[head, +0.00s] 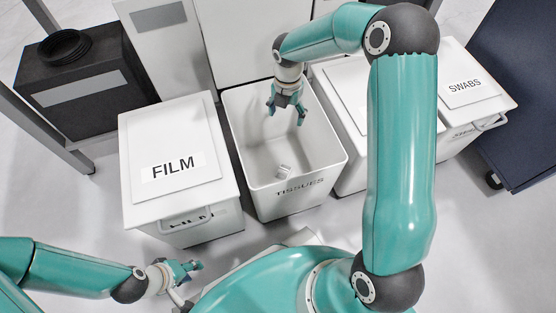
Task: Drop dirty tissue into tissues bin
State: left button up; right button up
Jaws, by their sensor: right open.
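The open white bin marked TISSUES (299,199) stands in the middle of the head view, with no lid on it. A small crumpled whitish piece, which looks like the tissue (284,172), is inside the bin near its front wall. My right gripper (287,113) reaches over the back part of the bin, pointing down. Its fingers are apart with nothing between them, and it is clear of the tissue. My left gripper (190,267) is low at the left, in front of the FILM bin and away from the tissues bin. Its fingers are too small to read.
A lidded white FILM bin (178,133) stands left of the tissues bin. A partly hidden lidded bin (343,95) and a SWABS bin (463,88) stand to the right. A black box (75,84) is at the back left, a dark blue panel (520,100) at the right.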

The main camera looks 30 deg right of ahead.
notch_tip(320, 180, up, 12)
jog(key=shift+f, duration=0.15)
dwell(0.3)
dwell(0.4)
